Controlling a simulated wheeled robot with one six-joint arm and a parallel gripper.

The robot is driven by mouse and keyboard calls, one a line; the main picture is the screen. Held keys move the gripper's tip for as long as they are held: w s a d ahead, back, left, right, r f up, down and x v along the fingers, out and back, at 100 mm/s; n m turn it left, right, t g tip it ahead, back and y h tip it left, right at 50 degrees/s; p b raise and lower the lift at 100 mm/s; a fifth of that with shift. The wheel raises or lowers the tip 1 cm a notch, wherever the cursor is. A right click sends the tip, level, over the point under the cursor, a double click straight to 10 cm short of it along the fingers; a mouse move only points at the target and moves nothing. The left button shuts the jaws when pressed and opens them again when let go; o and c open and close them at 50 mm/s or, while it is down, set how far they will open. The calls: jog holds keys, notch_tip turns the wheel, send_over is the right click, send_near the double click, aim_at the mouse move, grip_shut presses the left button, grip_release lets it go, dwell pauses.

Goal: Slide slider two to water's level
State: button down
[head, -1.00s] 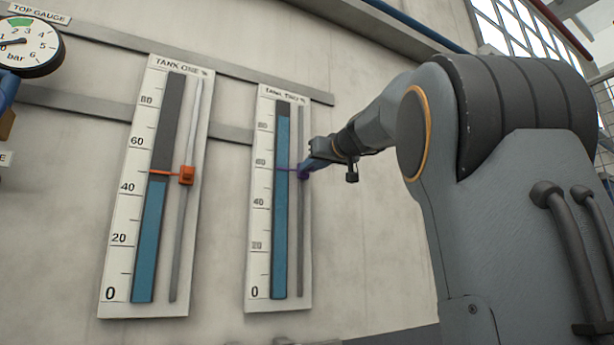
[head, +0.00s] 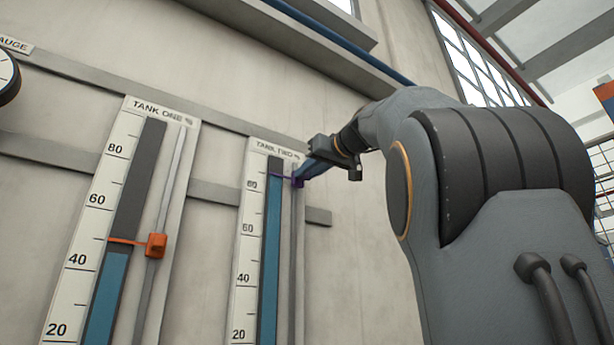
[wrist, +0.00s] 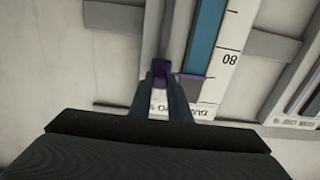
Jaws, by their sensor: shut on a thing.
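Slider two is a purple block (head: 297,182) on the rail of the TANK TWO gauge board (head: 247,215), with a thin purple pointer reaching left across the tube. My gripper (head: 303,176) is shut on it; the block also shows between the fingers in the wrist view (wrist: 162,68). The blue water column (head: 271,250) of tank two rises to about the pointer, with dark empty tube above. In the upside-down wrist view the pointer (wrist: 193,76) lies at or very near the blue column's end, a little past the 80 mark. The fingers partly hide the block.
The TANK ONE board (head: 88,230) stands to the left with an orange slider (head: 156,246), its pointer near that tank's water top. Grey horizontal rails (head: 215,193) run behind both boards. The wall around my gripper is otherwise clear.

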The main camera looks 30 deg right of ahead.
jog(key=shift+r, duration=0.15)
jog(key=c, duration=1.6)
grip_release()
jog(key=shift+c, duration=0.2)
jog(key=s+b, duration=0.3)
jog(key=s, duration=0.4)
jog(key=shift+s+d+b, duration=0.15)
jog(key=shift+s+b, duration=0.15)
jog(key=shift+s, duration=0.1)
